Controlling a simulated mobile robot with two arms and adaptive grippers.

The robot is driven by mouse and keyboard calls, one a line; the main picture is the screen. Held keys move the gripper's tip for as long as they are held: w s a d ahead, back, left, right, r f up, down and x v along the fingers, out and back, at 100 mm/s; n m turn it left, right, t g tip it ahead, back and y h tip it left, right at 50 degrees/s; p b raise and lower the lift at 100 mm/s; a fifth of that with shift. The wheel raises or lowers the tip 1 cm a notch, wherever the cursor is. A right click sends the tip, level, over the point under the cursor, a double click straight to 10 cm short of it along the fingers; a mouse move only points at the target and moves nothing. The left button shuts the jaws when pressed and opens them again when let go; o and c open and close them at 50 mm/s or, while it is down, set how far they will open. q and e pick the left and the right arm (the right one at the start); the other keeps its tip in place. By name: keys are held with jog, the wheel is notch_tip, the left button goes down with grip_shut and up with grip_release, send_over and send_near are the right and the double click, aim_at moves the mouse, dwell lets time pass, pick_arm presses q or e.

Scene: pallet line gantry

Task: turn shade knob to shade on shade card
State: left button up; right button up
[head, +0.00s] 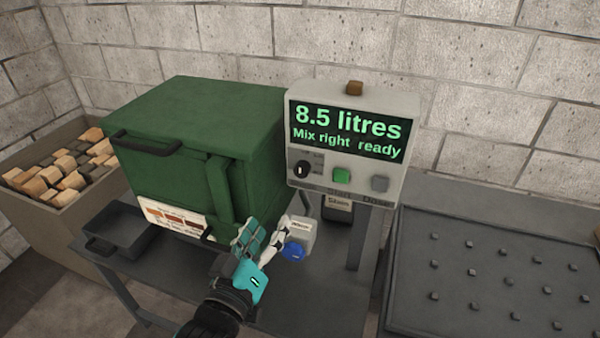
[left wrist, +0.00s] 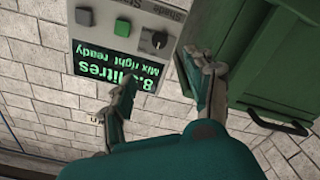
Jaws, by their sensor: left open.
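The shade knob (head: 302,170) is a black dial with a white mark, at the lower left of the grey control box (head: 402,185). The mark points roughly upward; the small scale beside it is unreadable. The knob shows upside down in the left wrist view (left wrist: 153,41). The shade card (head: 176,217), with orange to dark brown swatches, is on the lower front of the green cabinet; its small print is unreadable. My left gripper (head: 268,229) is open and empty, below and left of the knob and apart from it. My right gripper is out of view.
The display (head: 348,133) reads "8.5 litres, Mix right ready". A green button (head: 341,175) and a grey button (head: 380,184) sit right of the knob. The green cabinet (head: 185,115) stands close left. A white container (head: 301,232) and a Stain container (head: 338,210) stand below.

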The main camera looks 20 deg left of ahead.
aim_at(300, 173)
pick_arm(q)
jog(key=w, duration=1.5)
jog(key=shift+w+d+p, duration=0.2)
jog(key=shift+d+p, duration=0.1)
jog(key=shift+w+f, duration=0.1)
jog(key=shift+w, duration=0.45)
